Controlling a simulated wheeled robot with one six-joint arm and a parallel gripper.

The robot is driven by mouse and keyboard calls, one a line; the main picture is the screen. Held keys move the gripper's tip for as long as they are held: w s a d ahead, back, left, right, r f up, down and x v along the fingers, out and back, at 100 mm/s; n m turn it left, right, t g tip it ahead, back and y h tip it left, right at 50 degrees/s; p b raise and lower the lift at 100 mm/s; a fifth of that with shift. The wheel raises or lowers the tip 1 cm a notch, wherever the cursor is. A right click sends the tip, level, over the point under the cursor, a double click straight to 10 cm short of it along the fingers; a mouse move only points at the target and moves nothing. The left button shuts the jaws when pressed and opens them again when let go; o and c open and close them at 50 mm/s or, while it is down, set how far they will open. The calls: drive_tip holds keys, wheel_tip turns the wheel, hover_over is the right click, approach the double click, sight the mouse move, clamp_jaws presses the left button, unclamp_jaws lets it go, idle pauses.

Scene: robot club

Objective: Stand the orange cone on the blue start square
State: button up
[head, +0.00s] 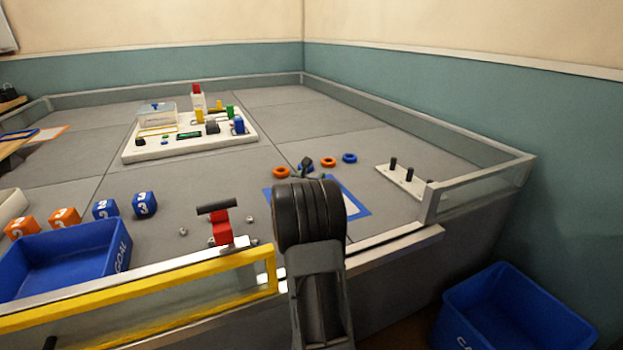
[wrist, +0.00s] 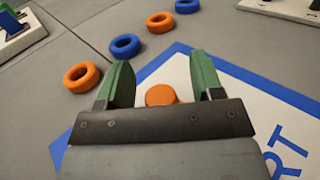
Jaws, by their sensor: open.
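The start square, white with a blue border (wrist: 266,80), lies on the grey floor; its right part also shows in the head view (head: 362,207). An orange rounded piece (wrist: 161,95), the visible part of the orange cone, shows between my fingers over the white of the square, inside the blue border. My gripper body hides its lower part, so I cannot tell whether its base rests flat. My gripper (wrist: 162,75) is open, with a green finger on each side of the orange piece and gaps between. In the head view my arm hides the cone.
Orange and blue rings (head: 281,172) lie behind the square. A white peg board (head: 405,179) stands to the right near the low wall. A red stand with a dark bar (head: 222,225), a blue bin (head: 75,255) and numbered cubes (head: 145,204) are left. A white board (head: 190,148) sits farther back.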

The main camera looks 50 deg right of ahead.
drive_tip(key=shift+r, duration=0.2)
drive_tip(key=p+v, duration=0.2)
drive_tip(key=v, duration=0.5)
drive_tip(key=shift+s+a, duration=0.1)
drive_tip(key=shift+a, duration=0.2)
drive_tip(key=shift+f, duration=0.1)
drive_tip(key=shift+s, duration=0.15)
